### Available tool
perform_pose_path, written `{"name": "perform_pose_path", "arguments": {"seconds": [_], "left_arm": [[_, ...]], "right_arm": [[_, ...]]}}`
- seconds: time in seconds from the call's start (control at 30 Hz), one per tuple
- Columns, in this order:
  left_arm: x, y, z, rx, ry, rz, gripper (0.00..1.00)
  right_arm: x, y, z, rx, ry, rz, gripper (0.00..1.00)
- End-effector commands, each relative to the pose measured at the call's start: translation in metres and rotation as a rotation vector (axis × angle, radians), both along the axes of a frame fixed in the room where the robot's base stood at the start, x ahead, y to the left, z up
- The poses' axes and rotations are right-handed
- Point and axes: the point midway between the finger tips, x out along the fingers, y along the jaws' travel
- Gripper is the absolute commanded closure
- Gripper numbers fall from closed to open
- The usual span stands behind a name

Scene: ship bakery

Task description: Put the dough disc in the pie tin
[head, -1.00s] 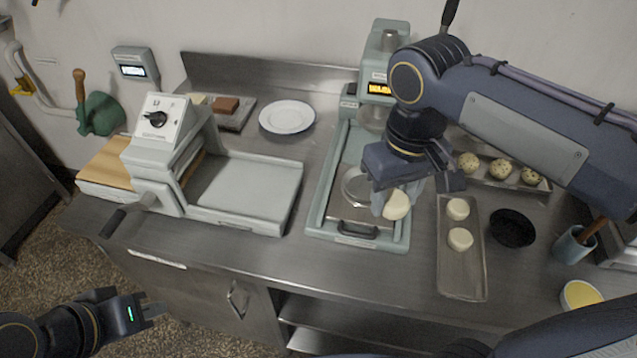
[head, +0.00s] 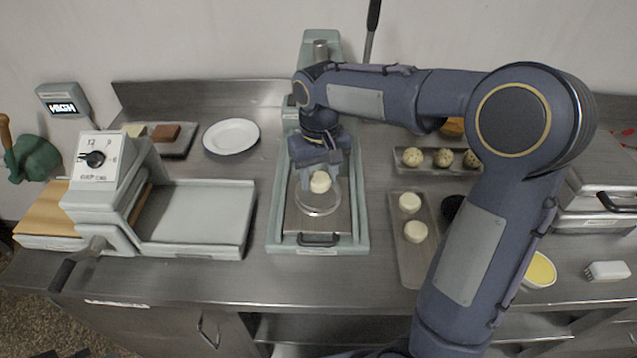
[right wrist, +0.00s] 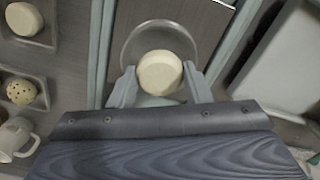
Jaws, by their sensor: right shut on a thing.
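My right gripper (head: 320,180) is shut on a pale, thick dough disc (head: 320,183). The right wrist view shows the disc (right wrist: 160,73) between the two fingers. The round, shiny pie tin (head: 318,210) sits on the metal plate of the press, below the gripper. The disc overlaps the tin's far part in the head view and the tin's near part (right wrist: 131,50) in the wrist view. The exact height of the disc over the tin is hard to tell. My left gripper is out of view.
Two more dough discs (head: 410,202) lie on a long tray (head: 407,268) right of the press (head: 275,225). Speckled balls (head: 443,158) stand behind. A sheeter (head: 200,215) is at left, a white plate (head: 231,136) behind it. My right arm covers the counter's right part.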

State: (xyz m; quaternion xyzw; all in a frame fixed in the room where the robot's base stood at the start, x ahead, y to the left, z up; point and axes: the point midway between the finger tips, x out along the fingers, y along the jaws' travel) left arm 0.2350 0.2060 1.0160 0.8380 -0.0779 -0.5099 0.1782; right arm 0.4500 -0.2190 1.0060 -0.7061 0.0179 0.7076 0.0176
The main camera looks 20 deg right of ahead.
Motion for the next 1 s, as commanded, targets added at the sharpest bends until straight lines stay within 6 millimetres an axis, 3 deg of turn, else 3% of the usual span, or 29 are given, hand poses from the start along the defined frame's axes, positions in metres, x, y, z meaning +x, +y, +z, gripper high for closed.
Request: {"name": "perform_pose_path", "arguments": {"seconds": [0.33,0.77,0.8,0.83,1.0], "left_arm": [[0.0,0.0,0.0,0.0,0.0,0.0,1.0],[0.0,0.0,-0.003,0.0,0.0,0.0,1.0],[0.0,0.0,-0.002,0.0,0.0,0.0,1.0],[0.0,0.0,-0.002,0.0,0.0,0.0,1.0],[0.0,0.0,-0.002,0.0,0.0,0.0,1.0]], "right_arm": [[0.009,-0.003,-0.039,-0.001,0.001,0.001,0.79],[0.009,-0.003,-0.046,0.0,-0.001,0.0,0.79],[0.009,-0.003,-0.044,0.0,-0.001,0.0,0.51],[0.009,-0.003,-0.044,0.0,-0.001,0.001,0.47],[0.009,-0.003,-0.044,0.0,-0.001,0.001,0.47]]}}
